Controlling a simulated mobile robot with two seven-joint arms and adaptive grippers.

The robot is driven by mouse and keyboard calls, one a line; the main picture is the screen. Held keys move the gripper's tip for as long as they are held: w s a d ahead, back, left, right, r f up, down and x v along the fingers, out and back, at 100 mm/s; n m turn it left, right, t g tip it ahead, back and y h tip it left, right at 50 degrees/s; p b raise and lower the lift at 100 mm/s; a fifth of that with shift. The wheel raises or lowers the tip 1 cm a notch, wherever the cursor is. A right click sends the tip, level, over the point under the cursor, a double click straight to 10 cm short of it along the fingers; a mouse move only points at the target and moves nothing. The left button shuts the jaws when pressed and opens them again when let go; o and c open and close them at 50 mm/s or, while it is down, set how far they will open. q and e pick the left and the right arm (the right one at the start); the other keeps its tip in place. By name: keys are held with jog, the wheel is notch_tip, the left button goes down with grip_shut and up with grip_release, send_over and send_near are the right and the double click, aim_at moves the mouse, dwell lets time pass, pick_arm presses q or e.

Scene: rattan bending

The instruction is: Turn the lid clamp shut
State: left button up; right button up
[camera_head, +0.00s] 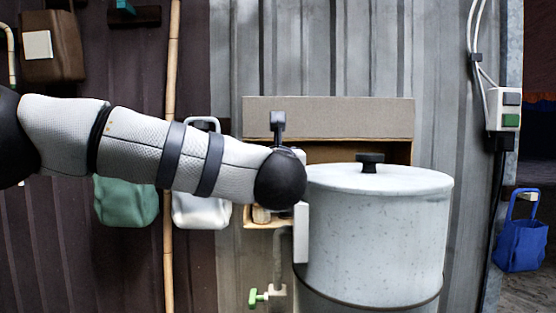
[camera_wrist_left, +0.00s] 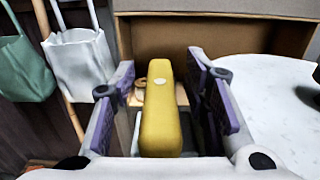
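A pale speckled steel drum (camera_head: 372,245) with a pale lid (camera_head: 385,180) stands right of centre in the head view. The lid has a black knob (camera_head: 370,164) and its edge also shows in the left wrist view (camera_wrist_left: 285,95). A yellow lever (camera_wrist_left: 160,115), apparently the lid clamp's handle, stands between the fingers of my left gripper (camera_wrist_left: 166,95). The purple-padded fingers are apart, with narrow gaps on both sides of the lever. In the head view my left arm hides the gripper and the lever. My right gripper is not in view.
An open-fronted cardboard-coloured box (camera_head: 330,118) is behind the drum. Green (camera_head: 126,202) and white (camera_head: 200,210) bags hang at left beside a bamboo pole (camera_head: 170,270). A green-handled tap (camera_head: 256,297) is low beside the drum. A switch box (camera_head: 505,110) hangs at right.

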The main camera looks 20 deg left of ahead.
pick_arm(q)
grip_shut()
